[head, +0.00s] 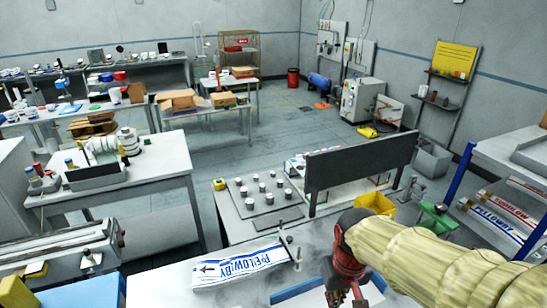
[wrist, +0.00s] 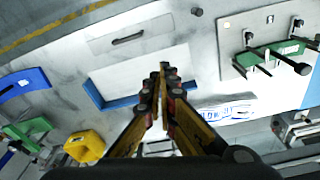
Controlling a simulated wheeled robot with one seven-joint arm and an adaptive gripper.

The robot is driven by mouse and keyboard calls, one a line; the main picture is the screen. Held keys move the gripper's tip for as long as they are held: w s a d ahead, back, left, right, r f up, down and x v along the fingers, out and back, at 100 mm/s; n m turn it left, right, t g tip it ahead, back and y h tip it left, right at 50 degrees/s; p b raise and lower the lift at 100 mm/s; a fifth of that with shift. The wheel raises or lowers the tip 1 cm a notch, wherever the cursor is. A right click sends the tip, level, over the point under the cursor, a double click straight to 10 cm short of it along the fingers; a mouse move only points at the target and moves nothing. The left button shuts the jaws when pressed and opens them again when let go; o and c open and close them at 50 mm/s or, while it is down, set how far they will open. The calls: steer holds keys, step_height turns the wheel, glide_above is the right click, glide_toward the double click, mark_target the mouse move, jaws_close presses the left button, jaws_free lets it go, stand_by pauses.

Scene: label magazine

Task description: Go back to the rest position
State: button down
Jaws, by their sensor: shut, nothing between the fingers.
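My gripper shows in the wrist view (wrist: 163,75); its two yellow-and-dark fingers are together, with nothing between them. In the head view it hangs at the bottom (head: 347,298), at the end of my cream-sleeved arm, partly cut off by the frame edge. Below it is a pale tray with a blue edge (head: 300,290), which also shows in the wrist view (wrist: 92,94). A white label sheet with blue lettering (head: 238,266) lies on the table to the left of my gripper. The label also shows in the wrist view (wrist: 226,111), right of the fingers.
A dark upright panel (head: 360,162) stands on the bench beyond my arm. Several white-topped cylinders (head: 268,198) stand left of it. A yellow bin (head: 375,203) is close behind my arm, and a green clamp (head: 438,216) is to the right. The floor behind is largely clear.

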steer(key=s+d+f+m+t+b, duration=0.1)
steer(key=s+d+t+b, duration=0.3)
steer(key=s+b, duration=0.5)
steer(key=shift+s+d+f+m+b, duration=0.15)
steer(key=shift+d+f+m+b, duration=0.15)
steer(key=shift+f+b, duration=0.45)
